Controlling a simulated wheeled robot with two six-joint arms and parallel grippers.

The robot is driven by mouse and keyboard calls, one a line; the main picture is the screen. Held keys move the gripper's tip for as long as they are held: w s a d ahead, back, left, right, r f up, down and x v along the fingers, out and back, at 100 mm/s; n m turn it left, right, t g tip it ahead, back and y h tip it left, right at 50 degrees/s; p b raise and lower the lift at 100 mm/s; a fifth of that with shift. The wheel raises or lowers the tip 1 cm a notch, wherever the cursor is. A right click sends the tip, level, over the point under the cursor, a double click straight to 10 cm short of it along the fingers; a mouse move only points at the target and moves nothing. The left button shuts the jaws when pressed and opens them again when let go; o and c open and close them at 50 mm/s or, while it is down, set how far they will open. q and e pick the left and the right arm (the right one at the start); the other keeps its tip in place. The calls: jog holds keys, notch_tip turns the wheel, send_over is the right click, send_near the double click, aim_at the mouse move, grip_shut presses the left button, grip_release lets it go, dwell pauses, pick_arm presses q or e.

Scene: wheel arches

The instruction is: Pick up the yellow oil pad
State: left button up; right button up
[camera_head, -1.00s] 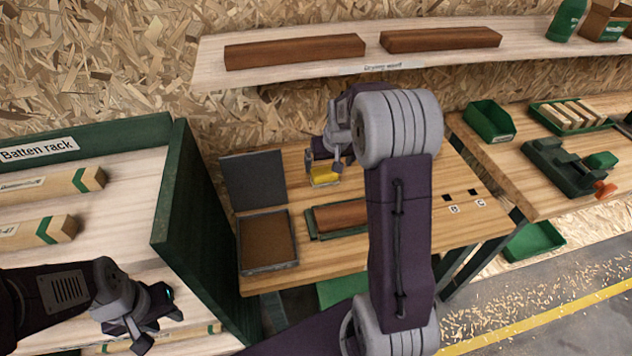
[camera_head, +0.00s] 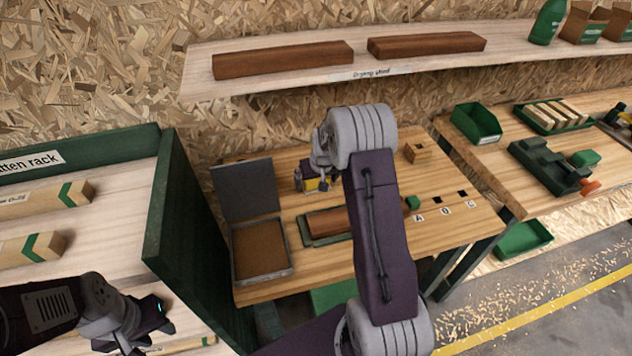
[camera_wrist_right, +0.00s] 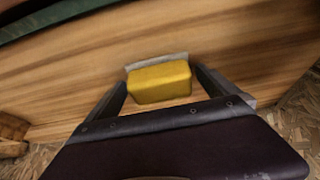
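The yellow oil pad (camera_head: 312,185) is a small block with a grey edge on the wooden bench, partly covered by my right gripper (camera_head: 314,180). In the right wrist view the pad (camera_wrist_right: 160,82) lies between the two fingertips of the right gripper (camera_wrist_right: 160,85). The fingers flank its left and right sides closely; I cannot tell whether they press on it. A grey rim shows behind the pad. My left gripper (camera_head: 140,335) is at the lower left, by the batten rack, away from the pad; its fingers are too unclear to read.
An open grey box (camera_head: 262,250) stands left on the bench. A brown wood block (camera_head: 328,222) lies in a green holder in front of the pad. A small wooden block (camera_head: 418,152) is at the back right. The green rack wall (camera_head: 195,240) borders the left side.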

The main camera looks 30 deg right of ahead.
jog(key=c, duration=1.1)
jog(key=shift+r, duration=0.6)
jog(key=shift+c, duration=0.2)
notch_tip(320, 180, up, 3)
jog(key=s+d+r, duration=0.6)
jog(key=s, duration=0.4)
jog(key=shift+r+b, duration=0.4)
jog(key=shift+b, duration=0.05)
jog(key=o, duration=0.4)
jog(key=shift+c, duration=1)
